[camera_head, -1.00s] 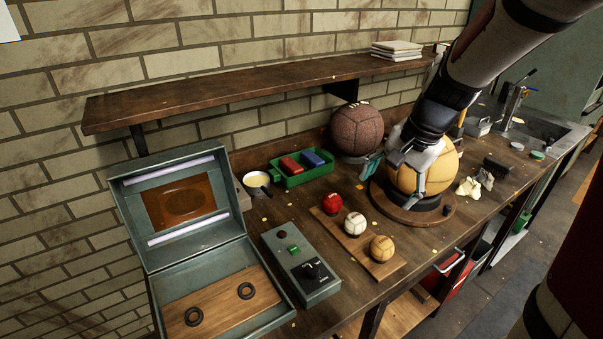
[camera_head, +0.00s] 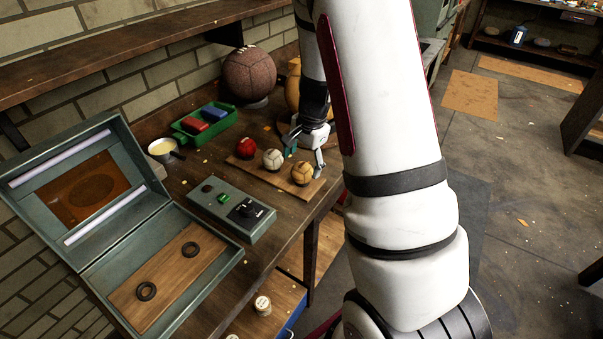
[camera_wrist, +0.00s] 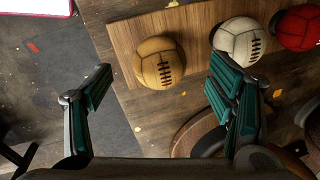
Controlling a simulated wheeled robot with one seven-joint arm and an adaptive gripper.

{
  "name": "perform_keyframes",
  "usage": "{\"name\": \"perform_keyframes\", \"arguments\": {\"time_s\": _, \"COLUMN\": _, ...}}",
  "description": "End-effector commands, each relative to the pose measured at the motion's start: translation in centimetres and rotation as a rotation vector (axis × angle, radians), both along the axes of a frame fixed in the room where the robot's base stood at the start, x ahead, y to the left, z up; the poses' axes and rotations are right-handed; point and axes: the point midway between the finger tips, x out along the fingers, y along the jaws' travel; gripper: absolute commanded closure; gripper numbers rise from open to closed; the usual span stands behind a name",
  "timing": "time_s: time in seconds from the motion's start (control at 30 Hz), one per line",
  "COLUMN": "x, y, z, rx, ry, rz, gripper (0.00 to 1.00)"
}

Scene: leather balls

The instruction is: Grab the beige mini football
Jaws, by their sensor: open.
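The beige mini football (camera_head: 302,174), a tan ball with dark lacing, sits at the near right end of a small wooden board (camera_head: 262,171) on the bench. A cream ball (camera_head: 272,159) and a red ball (camera_head: 246,148) sit in line beside it. My gripper (camera_head: 304,154) is open and empty, close behind and above the tan ball. In the wrist view the tan ball (camera_wrist: 159,63) lies ahead between the spread fingers (camera_wrist: 158,78). The cream ball (camera_wrist: 237,40) is just beyond the right fingertip there. I cannot tell whether a finger touches any ball.
A grey control box (camera_head: 230,208) and an open green case (camera_head: 155,270) stand left of the board. A green tray (camera_head: 203,121) and a large brown ball (camera_head: 249,74) are behind. Open floor lies to the right.

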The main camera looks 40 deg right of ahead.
Motion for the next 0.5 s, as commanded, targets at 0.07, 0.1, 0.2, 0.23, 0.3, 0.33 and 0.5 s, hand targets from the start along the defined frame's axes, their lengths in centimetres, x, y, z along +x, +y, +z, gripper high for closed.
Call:
{"name": "perform_keyframes", "arguments": {"time_s": 0.07, "x": 0.1, "y": 0.0, "z": -0.4, "rx": 0.001, "ry": 0.001, "rz": 0.001, "gripper": 0.24}}
{"name": "perform_keyframes", "arguments": {"time_s": 0.1, "x": 0.1, "y": 0.0, "z": -0.6, "rx": 0.001, "ry": 0.001, "rz": 0.001, "gripper": 0.24}}
{"name": "perform_keyframes", "arguments": {"time_s": 0.2, "x": 0.2, "y": -0.2, "z": -1.5, "rx": 0.001, "ry": 0.002, "rz": -0.002, "gripper": 0.24}}
{"name": "perform_keyframes", "arguments": {"time_s": 0.23, "x": 0.2, "y": -0.2, "z": -1.9, "rx": 0.001, "ry": 0.003, "rz": -0.001, "gripper": 0.24}}
{"name": "perform_keyframes", "arguments": {"time_s": 0.3, "x": 0.4, "y": -0.4, "z": -2.9, "rx": 0.002, "ry": 0.002, "rz": -0.002, "gripper": 0.24}}
{"name": "perform_keyframes", "arguments": {"time_s": 0.33, "x": 0.5, "y": -0.5, "z": -3.3, "rx": 0.001, "ry": 0.002, "rz": -0.001, "gripper": 0.24}}
{"name": "perform_keyframes", "arguments": {"time_s": 0.5, "x": 0.9, "y": -0.4, "z": -5.2, "rx": 0.001, "ry": 0.001, "rz": 0.001, "gripper": 0.24}}
